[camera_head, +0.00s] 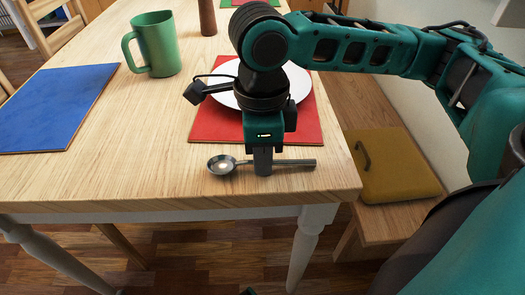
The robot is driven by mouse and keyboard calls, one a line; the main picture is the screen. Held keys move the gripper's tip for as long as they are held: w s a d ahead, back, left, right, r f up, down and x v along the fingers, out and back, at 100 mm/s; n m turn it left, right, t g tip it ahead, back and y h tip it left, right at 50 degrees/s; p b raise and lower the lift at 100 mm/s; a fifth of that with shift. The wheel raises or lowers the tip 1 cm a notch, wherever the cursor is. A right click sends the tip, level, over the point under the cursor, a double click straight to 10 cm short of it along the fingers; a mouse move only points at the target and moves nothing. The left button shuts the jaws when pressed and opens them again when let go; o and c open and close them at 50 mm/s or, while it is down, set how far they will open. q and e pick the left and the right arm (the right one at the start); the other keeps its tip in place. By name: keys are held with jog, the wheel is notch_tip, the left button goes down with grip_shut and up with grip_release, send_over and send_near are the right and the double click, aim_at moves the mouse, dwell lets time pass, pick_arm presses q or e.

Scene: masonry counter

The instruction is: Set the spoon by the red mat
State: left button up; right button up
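The metal spoon (295,163) lies near the table's front edge, with its bowl to the left and its handle to the right. It is just in front of the red mat (212,125). My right gripper (263,162) points down at the spoon's middle, and its near finger covers part of the handle. The fingers line up one behind the other, so I cannot tell whether they are closed on the spoon. My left gripper is not in view.
A white plate (226,98) sits on the red mat, partly hidden by my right arm. A green mug (158,45) and a blue mat (57,105) are to the left. A bench with a yellow cushion (395,170) stands at the right. The table's front left is clear.

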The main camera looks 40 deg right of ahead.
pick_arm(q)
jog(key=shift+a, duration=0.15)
pick_arm(e)
jog(key=o, duration=0.3)
pick_arm(q)
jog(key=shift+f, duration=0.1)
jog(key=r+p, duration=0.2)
jog(key=p, duration=0.1)
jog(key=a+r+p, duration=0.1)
jog(key=p, duration=0.1)
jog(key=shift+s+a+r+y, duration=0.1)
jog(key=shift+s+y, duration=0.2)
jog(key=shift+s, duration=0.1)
pick_arm(e)
notch_tip(320, 180, up, 12)
jog(key=shift+a+r, duration=0.1)
jog(key=shift+r, duration=0.1)
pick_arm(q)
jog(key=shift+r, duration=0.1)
